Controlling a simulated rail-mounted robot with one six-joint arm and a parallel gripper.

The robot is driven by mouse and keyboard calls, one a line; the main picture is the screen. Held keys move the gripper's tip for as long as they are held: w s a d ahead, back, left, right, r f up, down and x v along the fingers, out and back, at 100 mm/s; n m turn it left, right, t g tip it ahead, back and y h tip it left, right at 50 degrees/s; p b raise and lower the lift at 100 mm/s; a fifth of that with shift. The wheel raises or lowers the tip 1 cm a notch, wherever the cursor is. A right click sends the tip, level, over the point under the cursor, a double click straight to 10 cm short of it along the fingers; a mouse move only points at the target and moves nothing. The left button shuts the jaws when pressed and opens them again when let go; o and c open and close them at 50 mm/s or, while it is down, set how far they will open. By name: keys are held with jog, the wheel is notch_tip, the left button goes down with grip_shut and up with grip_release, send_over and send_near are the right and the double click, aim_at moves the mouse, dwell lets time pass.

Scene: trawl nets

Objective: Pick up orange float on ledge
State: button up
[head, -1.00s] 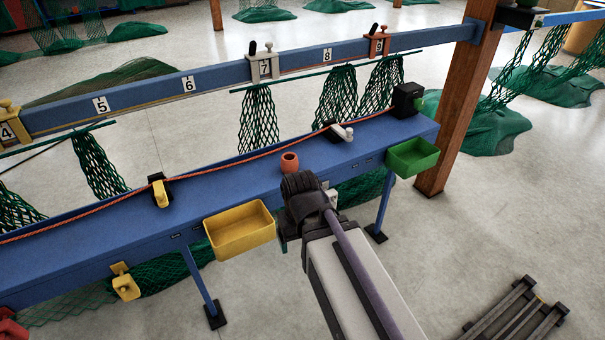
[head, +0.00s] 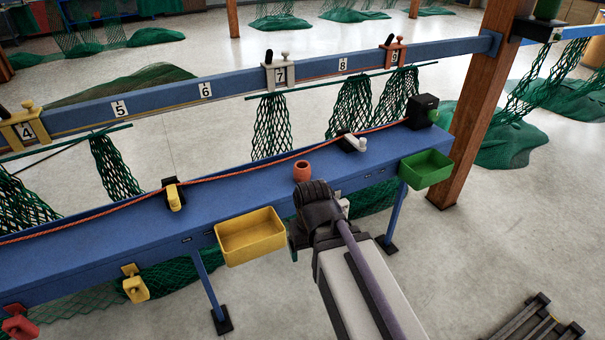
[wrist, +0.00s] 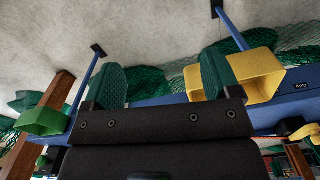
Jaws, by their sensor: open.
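The orange float (head: 302,171) is a small barrel-shaped piece standing on the blue ledge (head: 240,185), near its front edge and right of the yellow bin. My gripper (head: 297,240) is in front of the ledge, just below and nearer than the float, partly hidden by my dark wrist. In the wrist view my gripper (wrist: 161,85) has its two green pads wide apart with nothing between them. The float cannot be made out in the wrist view.
A yellow bin (head: 250,238) hangs on the ledge front close left of my gripper, a green bin (head: 426,170) farther right. An orange rope (head: 235,176) runs along the ledge behind the float. A white-handled clamp (head: 352,143) and a yellow one (head: 174,195) sit on the ledge.

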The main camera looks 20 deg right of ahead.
jog(key=shift+o, duration=0.4)
jog(key=shift+o, duration=0.4)
jog(key=m+p, duration=0.8)
send_near(302, 173)
jog(key=s+f, duration=0.1)
jog(key=s, duration=0.2)
jog(key=w+d+m, duration=0.1)
jog(key=w+m, duration=0.5)
jog(key=w, duration=0.1)
jog(key=f+m+b, duration=0.1)
jog(key=f+b, duration=0.3)
jog(key=s+f+b, duration=0.1)
jog(key=f+b, duration=0.2)
jog(key=b, duration=0.1)
jog(key=f+m+b, duration=0.1)
jog(key=f+b, duration=0.3)
jog(key=shift+s+a+f+m, duration=0.1)
jog(key=shift+s+f+m, duration=0.05)
jog(key=shift+f+m, duration=0.15)
jog(key=shift+r, duration=0.25)
jog(key=c, duration=1)
